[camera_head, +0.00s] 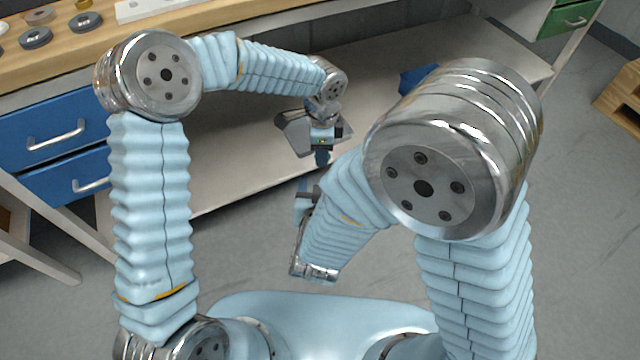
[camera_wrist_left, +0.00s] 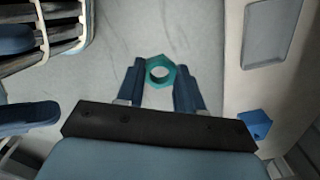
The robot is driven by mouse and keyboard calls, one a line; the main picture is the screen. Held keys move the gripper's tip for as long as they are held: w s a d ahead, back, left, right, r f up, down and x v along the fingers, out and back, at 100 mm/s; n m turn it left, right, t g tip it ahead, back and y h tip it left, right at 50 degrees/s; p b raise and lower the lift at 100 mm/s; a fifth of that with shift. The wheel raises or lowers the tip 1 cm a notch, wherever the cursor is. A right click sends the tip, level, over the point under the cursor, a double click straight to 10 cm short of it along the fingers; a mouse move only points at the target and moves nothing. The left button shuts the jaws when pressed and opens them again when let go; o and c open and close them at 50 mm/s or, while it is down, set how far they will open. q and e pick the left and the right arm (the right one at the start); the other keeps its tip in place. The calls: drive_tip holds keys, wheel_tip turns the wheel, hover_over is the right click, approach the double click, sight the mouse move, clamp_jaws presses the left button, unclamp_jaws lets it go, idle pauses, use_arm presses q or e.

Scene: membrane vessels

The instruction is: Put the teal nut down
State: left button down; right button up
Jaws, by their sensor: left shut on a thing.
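The teal nut (camera_wrist_left: 160,60) is a hexagonal ring with a round hole, seen in the left wrist view between the dark blue fingertips. My left gripper (camera_wrist_left: 159,82) is shut on it, with one finger on each side. In the head view my left gripper (camera_head: 322,158) hangs in front of the lower shelf of the workbench, and I cannot make out the nut there. My right gripper (camera_head: 304,200) shows only in part beside my right forearm, and its fingertips are not clear.
The wooden bench top (camera_head: 220,14) at the back left holds several dark rings (camera_head: 36,38). Blue drawers (camera_head: 50,135) sit below it. A pale lower shelf (camera_head: 235,160) is mostly bare, with a blue object (camera_head: 417,78) on it.

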drive_tip(key=r+x, duration=0.1)
drive_tip(key=x, duration=1)
drive_tip(key=shift+w+a+t, duration=0.2)
drive_tip(key=shift+w+t, duration=0.1)
drive_tip(key=shift+r, duration=0.15)
drive_tip(key=c, duration=1.1)
use_arm(q)
drive_tip(key=c, duration=0.6)
unclamp_jaws()
drive_tip(key=shift+c, duration=0.2)
